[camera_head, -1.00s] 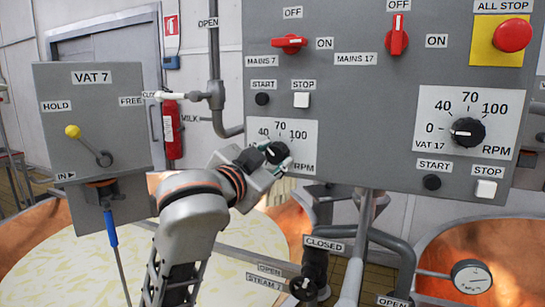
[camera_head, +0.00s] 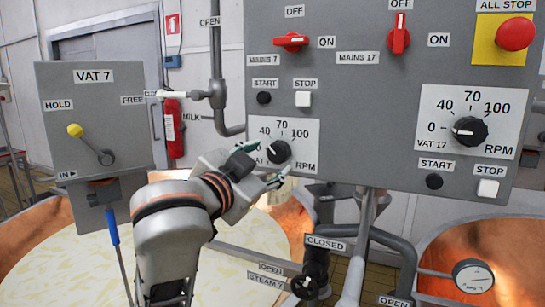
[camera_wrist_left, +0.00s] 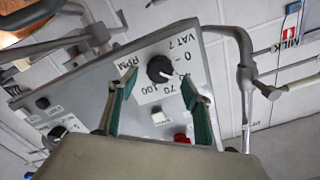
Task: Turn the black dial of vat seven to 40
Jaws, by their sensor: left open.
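The black dial of vat seven (camera_head: 278,151) sits on a white scale plate (camera_head: 308,132) at the lower left of the grey control panel. It also shows in the wrist view (camera_wrist_left: 160,69), with a light pointer mark whose exact reading I cannot make out. My left gripper (camera_head: 261,163) is open and empty, just in front of the dial and to its lower left. In the wrist view its two green-padded fingers (camera_wrist_left: 160,82) stand wide apart, and the dial shows beyond and between their tips, apparently clear of them. My right gripper is not in view.
The panel also bears the start button (camera_head: 264,98), stop button (camera_head: 302,99), red mains 7 switch (camera_head: 291,42), and vat 17 dial (camera_head: 469,131). The grey vat 7 box (camera_head: 120,130) stands left. Pipes and copper vats (camera_head: 295,218) lie below.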

